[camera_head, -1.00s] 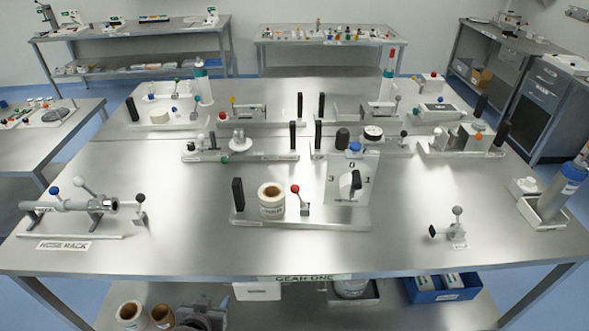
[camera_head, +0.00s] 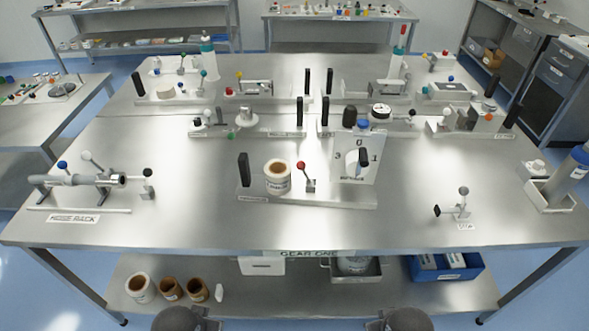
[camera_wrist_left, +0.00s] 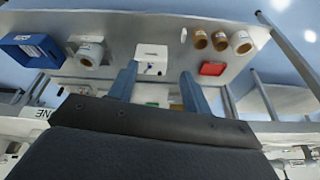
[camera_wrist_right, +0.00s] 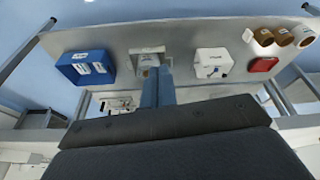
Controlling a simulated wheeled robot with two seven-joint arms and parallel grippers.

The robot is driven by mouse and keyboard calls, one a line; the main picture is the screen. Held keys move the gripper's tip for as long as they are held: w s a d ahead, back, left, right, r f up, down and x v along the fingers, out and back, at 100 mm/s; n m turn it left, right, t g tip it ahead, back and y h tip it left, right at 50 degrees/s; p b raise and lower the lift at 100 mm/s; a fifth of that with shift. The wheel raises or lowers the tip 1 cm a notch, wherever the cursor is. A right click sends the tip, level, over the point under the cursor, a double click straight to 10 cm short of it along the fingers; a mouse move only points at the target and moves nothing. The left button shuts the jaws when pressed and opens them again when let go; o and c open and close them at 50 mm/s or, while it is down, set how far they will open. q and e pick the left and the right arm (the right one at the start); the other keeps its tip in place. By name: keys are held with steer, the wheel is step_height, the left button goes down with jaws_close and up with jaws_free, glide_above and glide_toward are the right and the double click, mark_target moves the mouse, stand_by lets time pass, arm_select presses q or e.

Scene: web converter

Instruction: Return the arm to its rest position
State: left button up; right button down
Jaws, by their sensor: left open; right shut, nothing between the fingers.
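My left gripper (camera_wrist_left: 160,84) shows in the left wrist view with its two blue-grey fingers spread apart and nothing between them. My right gripper (camera_wrist_right: 158,80) shows in the right wrist view with its fingers together and nothing held. Both hang in front of the bench's lower shelf, clear of its objects as far as I can tell. In the head view neither gripper shows; only dark rounded parts of my arms show at the bottom edge.
The steel bench (camera_head: 230,225) carries a hose rack (camera_head: 85,180), a dial panel (camera_head: 357,157) and a tape roll (camera_head: 278,177). The lower shelf (camera_head: 235,299) holds a blue bin (camera_head: 446,267), a white box (camera_head: 262,265) and brown rolls (camera_head: 170,289). Blue floor lies around it.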

arm_select(q)
step_height(320, 180, down, 31)
steer(key=w+d+g+b, duration=0.1)
steer(key=d+b, duration=0.1)
steer(key=b, duration=0.3)
arm_select(e)
step_height(320, 180, down, 29)
steer(key=w+a+g, duration=0.1)
steer(key=a, duration=0.1)
arm_select(q)
steer(key=s+f+b, duration=0.1)
steer(key=s+f, duration=0.3)
steer(key=f, duration=0.8)
steer(key=s+f+g+b, duration=0.1)
steer(key=s+f, duration=0.3)
steer(key=f, duration=0.9)
steer(key=shift+b, duration=0.4)
arm_select(e)
steer(key=s+f, duration=0.4)
steer(key=f, duration=0.8)
steer(key=s+f, duration=0.3)
steer(key=f, duration=1)
steer(key=shift+s+f+g, duration=0.15)
steer(key=shift+s+g, duration=0.25)
arm_select(q)
steer(key=shift+a, duration=0.1)
arm_select(e)
steer(key=shift+d, duration=0.1)
